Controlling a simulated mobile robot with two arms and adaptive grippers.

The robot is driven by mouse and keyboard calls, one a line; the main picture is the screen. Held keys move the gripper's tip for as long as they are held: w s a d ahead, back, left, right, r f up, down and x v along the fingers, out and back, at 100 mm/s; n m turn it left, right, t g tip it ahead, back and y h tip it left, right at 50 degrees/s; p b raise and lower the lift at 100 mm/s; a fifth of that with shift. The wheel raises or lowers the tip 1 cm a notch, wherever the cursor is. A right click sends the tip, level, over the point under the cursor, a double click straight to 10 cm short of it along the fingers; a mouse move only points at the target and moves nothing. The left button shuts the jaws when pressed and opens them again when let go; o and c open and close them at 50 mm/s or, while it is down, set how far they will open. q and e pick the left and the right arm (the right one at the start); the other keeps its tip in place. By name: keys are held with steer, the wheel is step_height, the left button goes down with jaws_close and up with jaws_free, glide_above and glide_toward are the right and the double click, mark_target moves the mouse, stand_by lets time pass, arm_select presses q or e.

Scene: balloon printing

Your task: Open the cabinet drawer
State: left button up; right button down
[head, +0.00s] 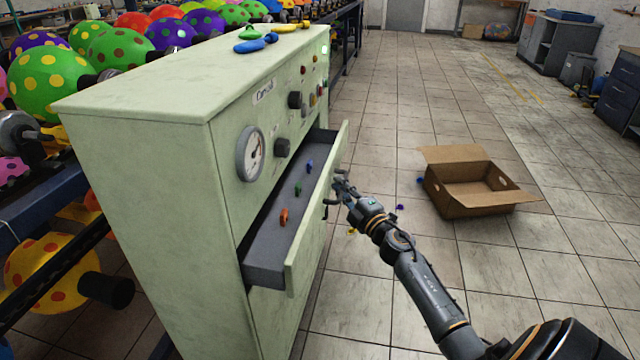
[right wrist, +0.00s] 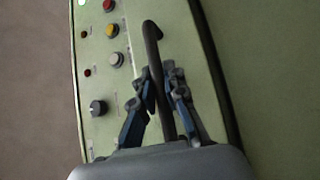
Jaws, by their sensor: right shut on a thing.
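The pale green cabinet (head: 140,170) stands at the left in the head view. Its drawer (head: 265,262) is pulled out and shows a grey inside. Three small pieces lie in it: an orange one (head: 283,216), a green one (head: 298,188) and a blue one (head: 309,166). My right gripper (head: 340,186) is at the outer face of the drawer front. In the right wrist view its fingers (right wrist: 163,95) are shut around the dark bar handle (right wrist: 158,70). My left gripper is not in view.
An open cardboard box (head: 470,190) sits on the tiled floor to the right. Dotted balloons (head: 45,80) fill a rack behind the cabinet. Several deflated balloons (head: 262,40) lie on the cabinet top. Floor between cabinet and box is mostly clear.

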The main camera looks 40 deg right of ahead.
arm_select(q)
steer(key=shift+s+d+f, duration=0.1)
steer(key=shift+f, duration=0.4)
arm_select(e)
steer(key=s+d, duration=0.4)
steer(key=shift+s, duration=0.4)
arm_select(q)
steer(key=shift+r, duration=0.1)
arm_select(e)
steer(key=c, duration=1.7)
jaws_free()
steer(key=shift+o, duration=0.2)
steer(key=s+a+f, duration=0.1)
steer(key=s, duration=1.1)
steer(key=shift+f, duration=0.35)
steer(key=shift+w+a, duration=0.1)
